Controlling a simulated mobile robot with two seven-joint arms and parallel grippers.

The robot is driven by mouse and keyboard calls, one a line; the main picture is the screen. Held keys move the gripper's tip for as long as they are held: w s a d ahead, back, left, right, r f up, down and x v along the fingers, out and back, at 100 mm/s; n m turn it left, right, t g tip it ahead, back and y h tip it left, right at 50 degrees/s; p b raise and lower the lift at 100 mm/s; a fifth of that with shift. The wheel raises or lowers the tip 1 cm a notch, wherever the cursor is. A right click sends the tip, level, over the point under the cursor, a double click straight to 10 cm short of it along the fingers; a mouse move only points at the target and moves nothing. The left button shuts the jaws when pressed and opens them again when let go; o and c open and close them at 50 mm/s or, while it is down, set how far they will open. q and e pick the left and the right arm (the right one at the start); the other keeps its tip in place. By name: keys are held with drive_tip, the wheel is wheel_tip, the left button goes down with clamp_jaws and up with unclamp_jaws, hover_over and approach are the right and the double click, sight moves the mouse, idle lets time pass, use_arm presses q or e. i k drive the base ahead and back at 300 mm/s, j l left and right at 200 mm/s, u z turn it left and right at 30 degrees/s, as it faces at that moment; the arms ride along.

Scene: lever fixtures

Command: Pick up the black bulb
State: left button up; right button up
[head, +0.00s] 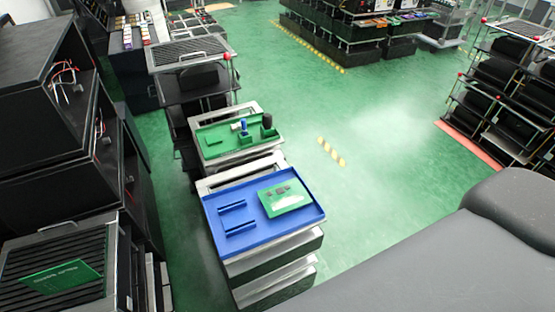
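A small black bulb-like piece (267,121) stands upright on a green tray (212,150) near the middle of the head view. It sits at the right end of the tray, in or on a green holder (269,133). A blue-and-white piece (244,127) stands just left of it above another green block (244,138). The pieces are small, so I cannot tell how they are seated. Neither of my grippers is in view.
A blue tray (262,236) with blue rails and a light-green board (285,198) stands nearer, on a metal cart. Black open cabinets (55,200) line the left side. Black racks (505,85) stand at the right. Green floor (375,150) is clear right of the carts.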

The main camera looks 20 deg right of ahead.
sight(267, 120)
drive_tip(key=l+z, duration=0.3)
drive_tip(key=i+l+z, duration=0.3)
drive_tip(key=l, duration=0.15)
drive_tip(key=l+z, duration=0.3)
drive_tip(key=i+l+z, duration=0.45)
drive_tip(key=l+z, duration=0.15)
drive_tip(key=i+l, duration=0.35)
drive_tip(key=i, duration=0.2)
drive_tip(key=i+l+z, duration=0.1)
drive_tip(key=i+l, duration=0.25)
drive_tip(key=i, duration=0.15)
drive_tip(key=i+u, duration=0.7)
drive_tip(key=i+l+u, duration=0.15)
drive_tip(key=u, duration=0.25)
drive_tip(key=i+u, duration=0.25)
drive_tip(key=u, duration=0.15)
drive_tip(key=i+l+u, duration=0.15)
drive_tip(key=u, duration=0.25)
drive_tip(key=i+l+u, duration=0.2)
drive_tip(key=u, duration=0.25)
drive_tip(key=i+l+u, duration=0.1)
drive_tip(key=u, duration=0.3)
drive_tip(key=i+l+u, duration=0.2)
drive_tip(key=u, duration=0.2)
drive_tip(key=i+l+u, duration=0.1)
drive_tip(key=u, duration=0.3)
drive_tip(key=l, duration=0.1)
